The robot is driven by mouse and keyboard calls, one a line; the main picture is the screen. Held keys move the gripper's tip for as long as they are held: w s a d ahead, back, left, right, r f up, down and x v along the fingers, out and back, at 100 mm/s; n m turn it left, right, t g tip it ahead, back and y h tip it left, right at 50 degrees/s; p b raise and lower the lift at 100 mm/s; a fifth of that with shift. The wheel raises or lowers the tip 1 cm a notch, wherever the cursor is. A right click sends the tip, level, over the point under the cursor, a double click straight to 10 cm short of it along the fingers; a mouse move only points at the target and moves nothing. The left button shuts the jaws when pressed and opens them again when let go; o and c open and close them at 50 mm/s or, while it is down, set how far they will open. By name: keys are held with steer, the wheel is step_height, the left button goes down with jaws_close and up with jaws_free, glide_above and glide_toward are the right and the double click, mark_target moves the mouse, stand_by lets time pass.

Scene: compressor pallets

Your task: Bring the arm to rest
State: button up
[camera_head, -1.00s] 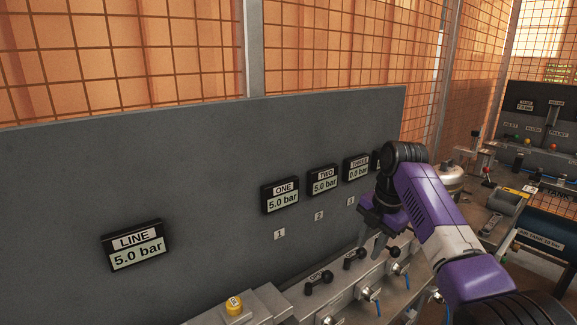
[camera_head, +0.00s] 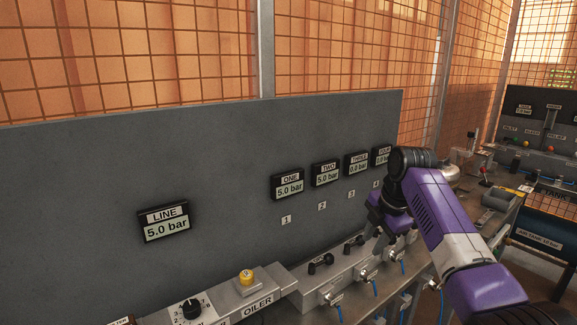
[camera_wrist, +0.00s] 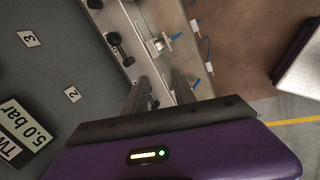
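My purple arm reaches in from the right in the head view. My gripper (camera_head: 380,240) hangs above the valve bench, close in front of the grey panel (camera_head: 90,190). In the wrist view my gripper (camera_wrist: 158,88) has two dark fingers standing apart, with bench parts visible behind the gap. I see nothing held. The fingertips' exact height over the bench is unclear. Black valve handles (camera_head: 320,262) sit on the bench; one handle also shows in the wrist view (camera_wrist: 118,46), beyond the fingers and apart from them.
The LINE (camera_head: 165,221), ONE (camera_head: 288,185) and TWO (camera_head: 326,173) displays read 5.0 bar; THREE (camera_head: 357,163) reads 0.0 bar. A yellow-capped oiler (camera_head: 246,279) and a black dial (camera_head: 191,309) stand at front left. Another bench with an air tank (camera_head: 540,240) is at right.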

steer(key=w+r+m+t, duration=0.4)
steer(key=w+r, duration=0.1)
steer(key=w, duration=0.1)
steer(key=s+a+f+m+t, duration=0.2)
steer(key=s+f+m+t, duration=0.35)
steer(key=s, duration=0.25)
steer(key=s+a+f+m+t, duration=0.3)
steer(key=s+f+m+t, duration=0.1)
steer(key=s+f+m, duration=0.35)
steer(key=s+d+m+g, duration=0.1)
steer(key=s+m, duration=0.1)
steer(key=s, duration=2.3)
steer(key=s+d+f+m+g+h, duration=0.1)
steer(key=s+d+m, duration=0.1)
steer(key=s, duration=2.4)
steer(key=shift+m, duration=0.6)
steer(key=shift+d+f, duration=0.1)
